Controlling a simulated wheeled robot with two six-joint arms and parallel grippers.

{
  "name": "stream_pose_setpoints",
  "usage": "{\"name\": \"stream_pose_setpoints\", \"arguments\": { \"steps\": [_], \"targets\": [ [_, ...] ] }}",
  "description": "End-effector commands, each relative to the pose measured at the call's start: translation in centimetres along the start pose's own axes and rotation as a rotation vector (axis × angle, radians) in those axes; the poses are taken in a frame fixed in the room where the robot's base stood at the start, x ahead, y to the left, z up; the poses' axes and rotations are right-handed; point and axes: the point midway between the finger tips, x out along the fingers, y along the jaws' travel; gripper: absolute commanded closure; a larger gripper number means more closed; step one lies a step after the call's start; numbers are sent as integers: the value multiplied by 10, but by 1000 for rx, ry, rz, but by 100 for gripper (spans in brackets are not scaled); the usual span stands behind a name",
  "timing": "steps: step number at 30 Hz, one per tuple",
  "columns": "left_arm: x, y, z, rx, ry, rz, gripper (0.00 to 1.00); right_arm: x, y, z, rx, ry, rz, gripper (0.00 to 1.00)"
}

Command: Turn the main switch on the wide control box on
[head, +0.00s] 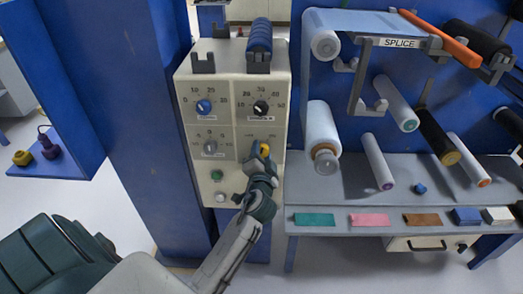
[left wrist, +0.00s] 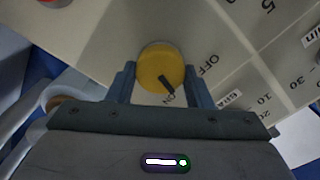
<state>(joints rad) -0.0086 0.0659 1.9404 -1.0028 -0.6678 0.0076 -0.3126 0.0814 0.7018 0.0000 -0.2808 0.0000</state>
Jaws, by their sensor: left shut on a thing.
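The wide control box (head: 232,60) is cream-coloured and stands upright on the blue column, with several dials on its front. Its main switch is a yellow knob (head: 265,149) at the lower right of the panel, partly hidden by my gripper in the head view. In the left wrist view the yellow knob (left wrist: 160,66) shows a black pointer mark directed toward the ON label (left wrist: 168,100). The OFF label (left wrist: 208,65) is to its right. My left gripper (head: 262,156) is shut on the knob, one finger on each side. My right gripper is not in view.
A green button (head: 216,175) and a pale button (head: 221,197) are left of my gripper. A white roller (head: 320,130) stands close to the box's right side. A grey shelf (head: 345,190) with coloured patches lies to the right. A blue tray (head: 75,170) is at the left.

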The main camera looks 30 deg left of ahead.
Motion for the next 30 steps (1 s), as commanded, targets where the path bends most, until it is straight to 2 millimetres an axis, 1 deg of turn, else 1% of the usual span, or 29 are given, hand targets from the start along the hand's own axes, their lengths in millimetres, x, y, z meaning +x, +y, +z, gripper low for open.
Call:
{"name": "stream_pose_setpoints", "arguments": {
  "steps": [1,6,13,21,30],
  "targets": [
    [0,-2,-1,38,-1,1,77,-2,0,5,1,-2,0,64],
    [0,0,-1,163,0,1,77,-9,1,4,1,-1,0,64],
    [0,0,-1,278,1,0,77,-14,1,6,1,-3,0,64],
    [0,2,0,335,0,0,77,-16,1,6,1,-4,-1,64],
    [0,2,0,344,0,0,77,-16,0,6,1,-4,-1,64]
  ]
}}
